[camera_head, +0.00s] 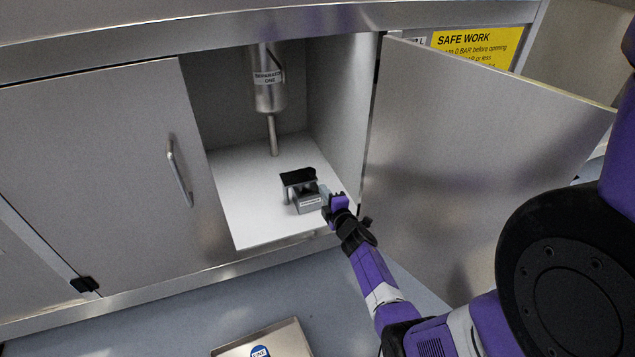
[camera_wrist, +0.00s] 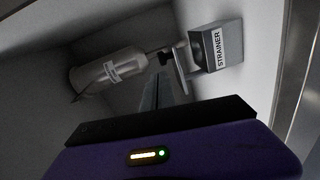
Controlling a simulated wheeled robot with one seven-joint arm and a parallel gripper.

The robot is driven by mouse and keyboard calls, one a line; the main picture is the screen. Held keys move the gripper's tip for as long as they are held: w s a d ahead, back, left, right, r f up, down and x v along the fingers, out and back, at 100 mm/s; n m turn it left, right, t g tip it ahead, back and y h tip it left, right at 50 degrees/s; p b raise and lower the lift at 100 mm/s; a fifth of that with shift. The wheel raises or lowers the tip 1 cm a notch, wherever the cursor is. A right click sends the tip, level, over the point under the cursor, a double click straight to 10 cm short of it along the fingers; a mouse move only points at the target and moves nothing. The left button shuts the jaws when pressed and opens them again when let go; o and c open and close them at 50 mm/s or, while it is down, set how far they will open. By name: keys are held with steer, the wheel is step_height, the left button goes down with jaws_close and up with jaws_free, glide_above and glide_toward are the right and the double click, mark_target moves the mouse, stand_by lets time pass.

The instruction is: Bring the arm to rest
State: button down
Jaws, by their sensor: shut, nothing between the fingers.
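My gripper (camera_head: 325,192) is at the front of the open cabinet, its tips just right of a grey box-shaped strainer (camera_head: 307,203) with a black part behind it. The gripper is shut with nothing held; its narrow fingers (camera_wrist: 160,88) show in the wrist view, pointing into the cabinet. The strainer (camera_wrist: 217,47), labelled STRAINER, is ahead and to the right there. I cannot tell whether the fingers touch it. My purple arm reaches in from the lower right.
A steel separator vessel (camera_head: 268,82) hangs at the back above the white cabinet floor (camera_head: 245,217). The open door (camera_head: 470,150) stands right of my gripper, close to my arm. The left door (camera_head: 95,170) is closed. A metal tray (camera_head: 285,343) lies at the bottom.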

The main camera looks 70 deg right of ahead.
steer(key=shift+s+a+r+p, duration=0.15)
steer(key=shift+s+a+p, duration=0.35)
steer(key=shift+s, duration=0.45)
steer(key=shift+s+a+r+p, duration=0.1)
steer(key=shift+s+a+p, duration=0.2)
steer(key=shift+s+a, duration=0.5)
steer(key=shift+s+d, duration=0.15)
